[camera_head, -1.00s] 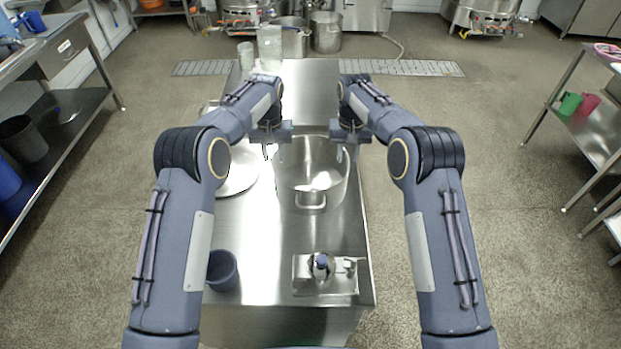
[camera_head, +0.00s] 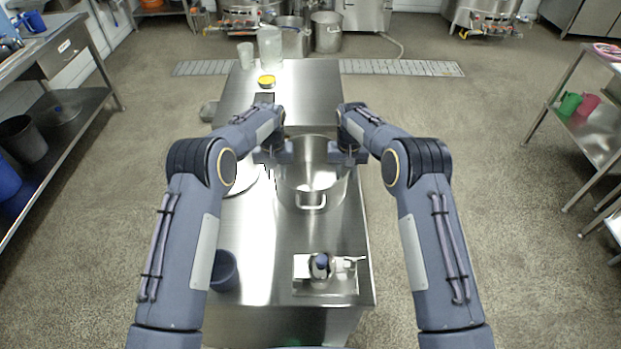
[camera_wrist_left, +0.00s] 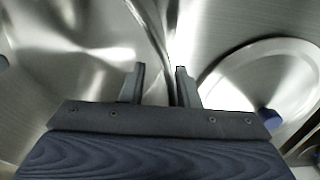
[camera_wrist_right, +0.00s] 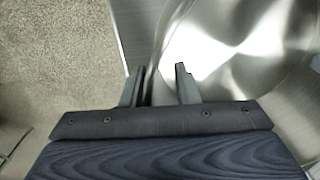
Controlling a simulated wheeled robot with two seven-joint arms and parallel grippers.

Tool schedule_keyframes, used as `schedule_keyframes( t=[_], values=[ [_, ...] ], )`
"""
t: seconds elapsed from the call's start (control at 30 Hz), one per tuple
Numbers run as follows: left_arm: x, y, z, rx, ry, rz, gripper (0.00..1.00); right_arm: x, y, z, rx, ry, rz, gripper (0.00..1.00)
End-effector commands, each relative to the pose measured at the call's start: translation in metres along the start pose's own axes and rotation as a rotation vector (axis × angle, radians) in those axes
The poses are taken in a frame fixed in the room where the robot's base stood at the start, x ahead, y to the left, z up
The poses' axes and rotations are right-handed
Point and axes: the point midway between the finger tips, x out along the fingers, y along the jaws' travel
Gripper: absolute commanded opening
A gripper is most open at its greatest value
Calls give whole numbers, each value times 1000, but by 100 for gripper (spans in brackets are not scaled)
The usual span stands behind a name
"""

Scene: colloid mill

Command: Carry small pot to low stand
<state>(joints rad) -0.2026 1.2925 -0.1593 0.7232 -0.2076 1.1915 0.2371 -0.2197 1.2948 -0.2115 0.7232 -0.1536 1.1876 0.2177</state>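The small pot (camera_head: 311,198) is an open, shiny steel pot standing upright on the steel table, with a loop handle on its near side. My left gripper (camera_head: 271,166) is at the pot's left rim and my right gripper (camera_head: 348,164) at its right rim. In the left wrist view the fingers (camera_wrist_left: 159,72) are apart, with the pot wall (camera_wrist_left: 146,30) running down between them. In the right wrist view the fingers (camera_wrist_right: 160,72) are also apart on either side of the rim. A lower-looking steel surface (camera_head: 315,95) beyond the table may be the low stand.
A round lid-like disc (camera_head: 243,182) lies left of the pot. A blue cup (camera_head: 223,270) and a small tray (camera_head: 326,287) with a bottle stand nearer. A yellow-topped item (camera_head: 266,81) and clear containers (camera_head: 270,47) stand on the far surface, whose right part is clear.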

Motion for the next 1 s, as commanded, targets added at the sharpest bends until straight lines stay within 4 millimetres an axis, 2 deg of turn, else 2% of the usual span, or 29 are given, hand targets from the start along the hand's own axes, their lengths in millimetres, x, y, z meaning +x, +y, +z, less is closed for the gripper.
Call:
schedule_keyframes(
  t=[0.07,0.3,1.0],
  values=[
    [0,0,0,0,0,0,28,0,0,0,0,0,0,28],
    [0,0,0,0,0,0,0,0,0,0,0,0,0,0],
    [-1,0,0,1,0,-3,0,-1,0,0,-2,0,3,0]
  ],
)
